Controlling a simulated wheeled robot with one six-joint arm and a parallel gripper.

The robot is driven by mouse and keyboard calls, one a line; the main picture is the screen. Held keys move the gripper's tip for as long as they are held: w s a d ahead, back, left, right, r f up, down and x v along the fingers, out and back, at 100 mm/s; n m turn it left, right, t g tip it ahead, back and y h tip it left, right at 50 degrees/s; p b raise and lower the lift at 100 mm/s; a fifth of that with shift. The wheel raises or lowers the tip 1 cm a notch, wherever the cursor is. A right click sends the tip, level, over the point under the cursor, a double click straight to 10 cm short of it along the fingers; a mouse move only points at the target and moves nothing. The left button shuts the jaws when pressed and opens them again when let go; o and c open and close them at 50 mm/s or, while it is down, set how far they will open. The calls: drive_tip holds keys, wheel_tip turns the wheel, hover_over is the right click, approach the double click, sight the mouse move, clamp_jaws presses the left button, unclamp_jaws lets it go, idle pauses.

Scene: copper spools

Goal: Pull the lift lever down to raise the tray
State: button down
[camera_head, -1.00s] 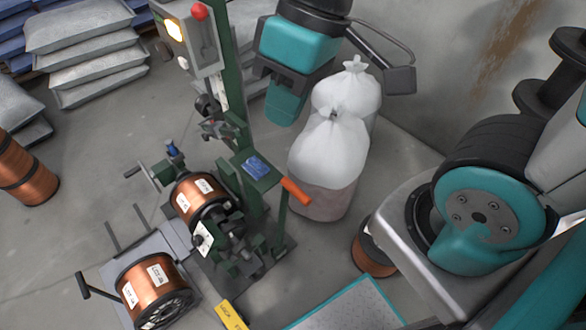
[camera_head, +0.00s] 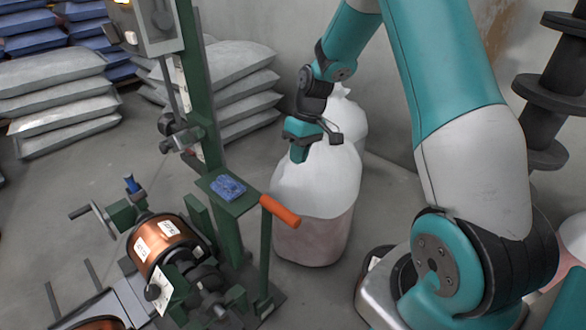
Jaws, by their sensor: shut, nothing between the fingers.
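The lift lever is a green upright bar with an orange grip (camera_head: 280,211) at its top, on the right side of the green machine. My gripper (camera_head: 298,155) is shut and empty. It hangs in front of the white bags, above and slightly right of the orange grip, apart from it in the picture. A tray (camera_head: 128,294), grey and flat, shows partly at the lower left beside the machine; I cannot tell for sure that it is the lift tray. A copper spool (camera_head: 165,246) with white labels sits on the machine next to it.
White-topped bags (camera_head: 318,178) stand behind the lever and my gripper. A blue cloth (camera_head: 228,187) lies on a small green shelf left of the grip. A green column (camera_head: 203,90) rises behind it. Grey sacks (camera_head: 62,95) are stacked at the back left.

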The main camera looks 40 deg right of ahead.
drive_tip(key=s+a+f+b, duration=0.1)
drive_tip(key=a+f+b, duration=0.2)
drive_tip(key=a+f, duration=0.3)
drive_tip(key=shift+x, duration=1.15)
drive_tip(key=shift+s+d, duration=0.1)
drive_tip(key=shift+s, duration=0.05)
